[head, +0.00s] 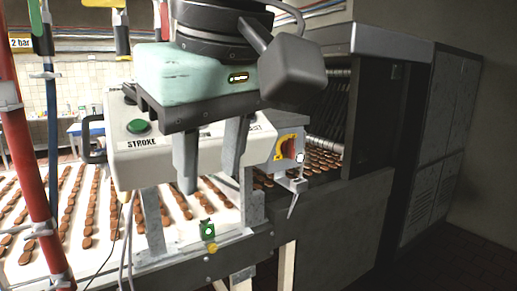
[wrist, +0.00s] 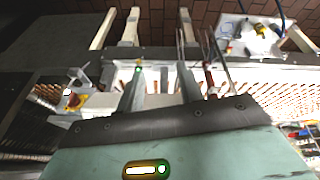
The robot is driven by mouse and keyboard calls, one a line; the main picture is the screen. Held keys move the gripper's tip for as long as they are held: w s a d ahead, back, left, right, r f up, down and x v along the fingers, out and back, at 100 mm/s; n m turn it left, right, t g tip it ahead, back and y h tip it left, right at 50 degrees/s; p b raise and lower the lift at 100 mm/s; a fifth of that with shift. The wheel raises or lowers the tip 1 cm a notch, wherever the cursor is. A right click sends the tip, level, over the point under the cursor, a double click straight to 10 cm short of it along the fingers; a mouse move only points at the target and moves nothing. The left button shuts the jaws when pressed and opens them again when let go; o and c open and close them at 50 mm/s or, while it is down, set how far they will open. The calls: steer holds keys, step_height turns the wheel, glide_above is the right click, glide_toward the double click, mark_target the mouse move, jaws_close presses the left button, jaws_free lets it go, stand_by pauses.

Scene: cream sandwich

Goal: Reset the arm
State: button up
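My gripper (head: 208,178) hangs in the middle of the head view, its two grey fingers pointing down and well apart. Nothing shows between them. It is in front of a white control box (head: 160,156) and hides part of it; I cannot tell whether they touch.
A conveyor (head: 75,258) carries rows of brown biscuits behind and below the box. A dark machine housing (head: 335,220) stands at the right. A red pipe (head: 28,165) and hanging hoses are at the left. Dark floor (head: 440,265) is clear at the lower right.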

steer(key=s+d+f+g+b, duration=0.1)
steer(key=s+d+f+b, duration=0.1)
steer(key=d+f, duration=0.4)
steer(key=s+d+f+g+h+b, duration=0.1)
steer(key=d+f, duration=0.5)
steer(key=f, duration=0.9)
steer(key=s+d+f+m+g+b, duration=0.1)
steer(key=s+d+f+b, duration=0.1)
steer(key=d+f, duration=0.4)
step_height(320, 180, down, 5)
steer(key=shift+s+d+r+b, duration=0.1)
steer(key=shift+s+d+b, duration=0.25)
steer(key=shift+s, duration=0.15)
